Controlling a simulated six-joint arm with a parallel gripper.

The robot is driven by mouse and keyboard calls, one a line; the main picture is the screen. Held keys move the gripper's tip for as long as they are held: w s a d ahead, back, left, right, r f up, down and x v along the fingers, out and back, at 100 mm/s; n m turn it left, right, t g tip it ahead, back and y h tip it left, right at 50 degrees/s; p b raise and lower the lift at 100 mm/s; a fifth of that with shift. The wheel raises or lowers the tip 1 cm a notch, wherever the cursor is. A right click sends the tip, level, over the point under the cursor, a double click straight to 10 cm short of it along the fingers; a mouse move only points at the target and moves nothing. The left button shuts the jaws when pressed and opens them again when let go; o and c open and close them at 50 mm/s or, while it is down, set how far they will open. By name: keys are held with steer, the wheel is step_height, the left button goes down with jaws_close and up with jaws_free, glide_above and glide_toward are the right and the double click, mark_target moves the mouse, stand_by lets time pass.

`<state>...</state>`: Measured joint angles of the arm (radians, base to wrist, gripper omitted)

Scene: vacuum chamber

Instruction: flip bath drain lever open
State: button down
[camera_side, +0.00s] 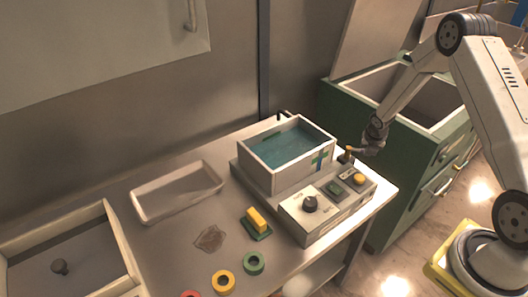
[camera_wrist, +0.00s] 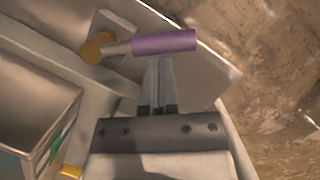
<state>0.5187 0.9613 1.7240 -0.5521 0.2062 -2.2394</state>
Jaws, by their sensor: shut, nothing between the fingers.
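The bath (camera_side: 290,178) is a white open box with blue-green liquid, standing on a grey base on the table. The drain lever (camera_side: 348,152) is a small brass-coloured piece at the bath's right side. In the wrist view the lever has a purple handle (camera_wrist: 164,41) on a short grey rod and a round brass pivot (camera_wrist: 97,48); the handle points right and lies nearly level across the picture. My gripper (camera_side: 361,149) is right beside the lever. Its fingers (camera_wrist: 159,62) are shut and empty, with their tips at the handle's lower edge; I cannot tell whether they touch.
A control panel (camera_side: 290,206) with a black knob, green button and yellow button fronts the bath. A white tray (camera_side: 166,210), yellow block (camera_side: 257,220) and coloured rings lie left on the table. A green cabinet (camera_side: 384,196) with an open top stands to the right, behind my arm.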

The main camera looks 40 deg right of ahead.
steer(key=shift+w+d, duration=0.3)
steer(key=shift+d, duration=0.4)
steer(key=shift+w+d, duration=0.45)
steer(key=shift+d, duration=0.2)
steer(key=shift+w+d, duration=0.4)
steer(key=shift+w, duration=0.2)
steer(key=shift+w+d, duration=0.35)
steer(key=shift+w, duration=0.2)
steer(key=shift+r, duration=0.1)
step_height(320, 180, up, 9)
steer(key=s, duration=0.3)
steer(key=shift+r, duration=0.2)
